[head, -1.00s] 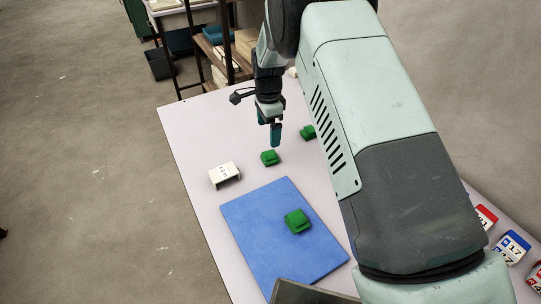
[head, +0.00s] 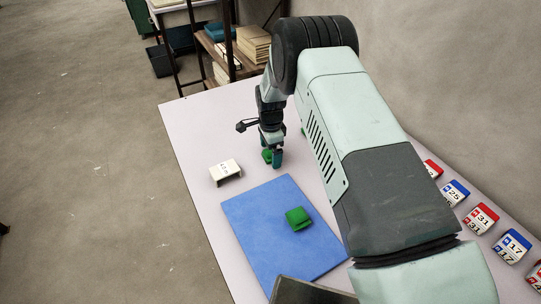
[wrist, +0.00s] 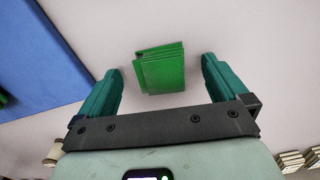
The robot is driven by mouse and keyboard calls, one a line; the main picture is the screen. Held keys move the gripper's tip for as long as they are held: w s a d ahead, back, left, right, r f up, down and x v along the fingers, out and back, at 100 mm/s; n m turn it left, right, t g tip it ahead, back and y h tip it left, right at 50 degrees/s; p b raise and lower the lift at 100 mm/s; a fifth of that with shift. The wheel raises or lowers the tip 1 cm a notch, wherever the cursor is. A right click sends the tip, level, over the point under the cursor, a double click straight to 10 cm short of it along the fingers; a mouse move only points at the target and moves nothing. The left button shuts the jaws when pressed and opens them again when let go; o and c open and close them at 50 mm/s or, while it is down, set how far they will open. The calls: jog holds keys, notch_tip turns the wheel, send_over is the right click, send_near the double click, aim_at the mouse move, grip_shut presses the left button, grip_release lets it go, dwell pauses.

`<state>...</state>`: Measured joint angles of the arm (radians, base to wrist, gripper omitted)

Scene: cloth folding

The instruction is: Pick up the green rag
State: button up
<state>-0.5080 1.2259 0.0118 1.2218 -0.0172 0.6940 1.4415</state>
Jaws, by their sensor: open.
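A folded green rag (head: 266,156) lies on the pale table, partly hidden by my gripper (head: 276,163) in the head view. In the wrist view, the same rag (wrist: 160,72) shows as a stack of folded layers between the two teal fingers of my gripper (wrist: 162,66). The fingers are open, with gaps on both sides of it. A second green rag (head: 298,217) lies folded on the blue mat (head: 250,232). A sliver of a third green rag (head: 302,131) shows beside my arm, which mostly hides it.
A white labelled holder (head: 226,172) stands left of my gripper. Several calendar-like blocks (head: 481,217) line the table's right side. A shelf with boxes (head: 253,43) stands beyond the far edge. The table (head: 195,125) is clear at the far left.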

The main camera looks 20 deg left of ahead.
jog(key=c, duration=1)
jog(key=shift+c, duration=0.2)
jog(key=shift+r, duration=0.1)
